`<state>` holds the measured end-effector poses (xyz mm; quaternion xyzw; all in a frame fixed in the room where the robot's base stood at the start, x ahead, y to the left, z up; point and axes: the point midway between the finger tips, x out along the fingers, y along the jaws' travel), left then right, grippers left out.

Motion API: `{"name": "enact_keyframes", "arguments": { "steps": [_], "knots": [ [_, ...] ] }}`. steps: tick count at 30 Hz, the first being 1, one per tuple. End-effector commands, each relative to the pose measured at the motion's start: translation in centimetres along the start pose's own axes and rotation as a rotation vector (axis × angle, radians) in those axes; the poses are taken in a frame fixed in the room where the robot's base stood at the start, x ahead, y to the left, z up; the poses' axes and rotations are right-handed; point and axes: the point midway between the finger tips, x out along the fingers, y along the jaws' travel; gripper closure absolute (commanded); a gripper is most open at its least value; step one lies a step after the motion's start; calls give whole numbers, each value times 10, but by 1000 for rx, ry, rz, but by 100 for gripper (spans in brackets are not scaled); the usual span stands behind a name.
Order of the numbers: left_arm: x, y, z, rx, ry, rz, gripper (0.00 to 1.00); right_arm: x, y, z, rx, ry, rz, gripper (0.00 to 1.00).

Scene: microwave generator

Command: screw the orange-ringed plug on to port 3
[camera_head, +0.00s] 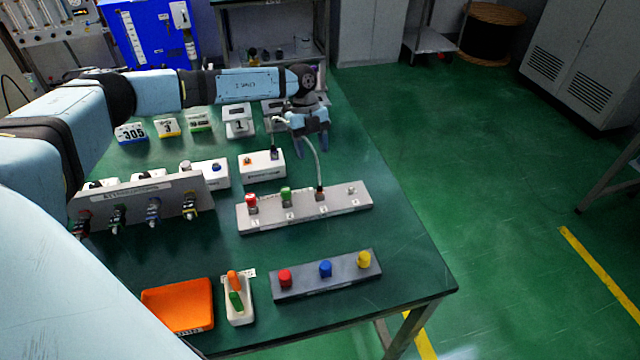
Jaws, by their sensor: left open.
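The grey port strip (340,204) lies on the green table with numbered ports in a row. A small brownish-orange plug (321,195) stands upright at the third port, with a grey cable (317,165) rising from its top. I cannot tell how far it is seated or whether its thread is engaged. The cable loops up behind to a white box (262,166). My left gripper (312,154) is open, fingers pointing down, above and behind the plug. The cable passes close to its fingers; I see nothing gripped. My right gripper is not in view.
A red plug (251,202) and a green plug (286,194) stand on the strip's left ports. In front lie a button bar (325,283), an orange tray (178,306) and a white switch block (238,309). A bracket with valves (140,197) stands left.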

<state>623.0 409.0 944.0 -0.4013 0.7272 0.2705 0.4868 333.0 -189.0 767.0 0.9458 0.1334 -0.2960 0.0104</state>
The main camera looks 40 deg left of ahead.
Motion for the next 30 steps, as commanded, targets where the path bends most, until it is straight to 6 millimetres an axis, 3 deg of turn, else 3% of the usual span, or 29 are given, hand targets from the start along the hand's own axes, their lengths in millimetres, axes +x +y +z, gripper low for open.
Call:
{"name": "enact_keyframes", "arguments": {
  "steps": [6,15,28,30],
  "knots": [
    [50,0,-1,2,3,2,47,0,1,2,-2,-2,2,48],
    [98,-1,-1,1,3,-1,47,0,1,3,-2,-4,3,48],
    [108,-1,-1,2,2,-2,47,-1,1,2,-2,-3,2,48],
    [108,-1,-1,2,2,-2,61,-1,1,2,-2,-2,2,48]
  ]
}}
